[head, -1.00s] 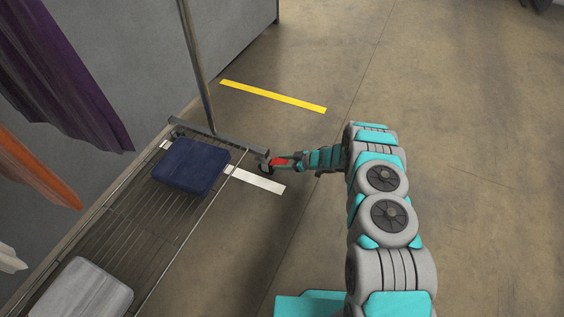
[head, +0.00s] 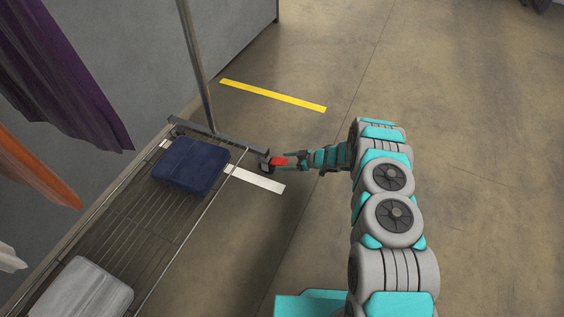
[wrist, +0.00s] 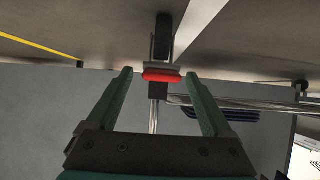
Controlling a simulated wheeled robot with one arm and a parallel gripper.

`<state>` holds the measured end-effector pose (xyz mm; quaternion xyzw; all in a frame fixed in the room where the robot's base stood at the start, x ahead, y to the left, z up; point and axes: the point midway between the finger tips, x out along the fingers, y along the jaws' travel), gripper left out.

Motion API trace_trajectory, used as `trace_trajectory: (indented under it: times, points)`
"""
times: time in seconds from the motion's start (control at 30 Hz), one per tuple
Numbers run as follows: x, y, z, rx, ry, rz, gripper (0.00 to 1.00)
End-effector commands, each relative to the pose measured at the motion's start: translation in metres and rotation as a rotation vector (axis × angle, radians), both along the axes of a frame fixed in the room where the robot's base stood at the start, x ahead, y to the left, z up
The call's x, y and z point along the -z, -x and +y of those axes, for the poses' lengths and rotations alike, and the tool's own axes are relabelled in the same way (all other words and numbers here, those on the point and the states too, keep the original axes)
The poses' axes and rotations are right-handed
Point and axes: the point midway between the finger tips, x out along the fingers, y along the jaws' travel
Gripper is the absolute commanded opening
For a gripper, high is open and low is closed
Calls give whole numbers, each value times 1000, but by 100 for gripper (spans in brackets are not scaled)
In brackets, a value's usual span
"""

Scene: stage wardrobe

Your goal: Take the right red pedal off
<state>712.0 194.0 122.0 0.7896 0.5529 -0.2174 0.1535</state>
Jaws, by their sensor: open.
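The red pedal (head: 279,161) sits at the caster at the near right end of the rack's base bar. In the wrist view the red pedal (wrist: 162,77) lies crosswise in front of the dark wheel, between my fingertips. My gripper (head: 293,160) reaches it from the right, low above the floor. In the wrist view my gripper (wrist: 159,73) is open, with a finger on each side of the pedal and a visible gap on both sides. I cannot tell how deep the pedal is between the fingers.
The rack's wire shelf (head: 125,229) holds a folded navy cloth (head: 191,165) and a grey folded cloth (head: 83,290). A metal post (head: 197,65) rises from the base bar. A white strip (head: 258,180) and yellow strip (head: 272,95) mark the floor. The floor to the right is clear.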

Motion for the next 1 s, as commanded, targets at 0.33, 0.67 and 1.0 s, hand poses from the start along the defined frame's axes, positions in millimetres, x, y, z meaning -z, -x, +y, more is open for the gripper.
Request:
trace_trajectory:
  times: [0.33,0.67,1.0]
  points:
    - [-27,15,-42,2,0,1,85]
    - [-30,19,-48,-1,-1,2,85]
    - [-31,18,-48,1,2,1,85]
